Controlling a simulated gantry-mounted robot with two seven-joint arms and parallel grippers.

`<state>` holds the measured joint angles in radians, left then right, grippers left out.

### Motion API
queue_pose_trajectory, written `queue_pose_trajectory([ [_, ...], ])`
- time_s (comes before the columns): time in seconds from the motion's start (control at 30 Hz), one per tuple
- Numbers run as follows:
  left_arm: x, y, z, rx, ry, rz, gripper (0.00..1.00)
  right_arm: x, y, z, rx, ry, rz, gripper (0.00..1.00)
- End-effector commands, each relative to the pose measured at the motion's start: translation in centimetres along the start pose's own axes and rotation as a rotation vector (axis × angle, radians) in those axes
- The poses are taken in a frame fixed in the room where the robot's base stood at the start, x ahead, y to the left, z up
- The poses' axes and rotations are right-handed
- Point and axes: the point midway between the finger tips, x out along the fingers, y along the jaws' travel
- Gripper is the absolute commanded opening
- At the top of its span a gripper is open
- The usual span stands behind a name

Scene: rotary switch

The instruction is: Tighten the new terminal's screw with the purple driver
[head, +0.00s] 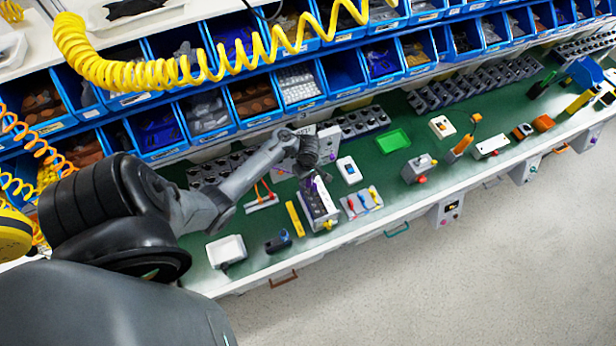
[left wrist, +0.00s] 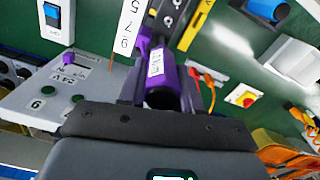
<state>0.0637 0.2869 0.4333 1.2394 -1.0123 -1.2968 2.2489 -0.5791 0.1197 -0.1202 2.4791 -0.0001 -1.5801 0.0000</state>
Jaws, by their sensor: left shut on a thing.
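The purple driver (left wrist: 160,85) is between the fingers of my left gripper (left wrist: 165,82) in the left wrist view. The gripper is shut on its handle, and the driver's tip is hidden. In the head view my left gripper (head: 308,168) is above a grey-white block with a dark terminal side (head: 318,204). A bit of purple shows between the gripper and this block. The left wrist view shows a numbered white strip (left wrist: 127,40) and a dark, yellow-edged part (left wrist: 180,18) just beyond the driver. I cannot tell which screw is the new terminal's, or whether the driver touches it.
A white switch with a blue button (head: 349,170) and a plate with coloured levers (head: 361,203) stand to the right. A yellow bar (head: 296,219) lies to the left. A green tray (head: 393,140) sits farther right. Blue parts bins (head: 299,88) line the back.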

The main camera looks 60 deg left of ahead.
Motion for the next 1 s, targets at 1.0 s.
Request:
queue_pose_trajectory([
  [1.0,-0.02,-0.55,0.39,-0.994,-0.002,0.000,0.00,-0.03,0.02,0.03,-0.001,0.000,0.001,0.50],
])
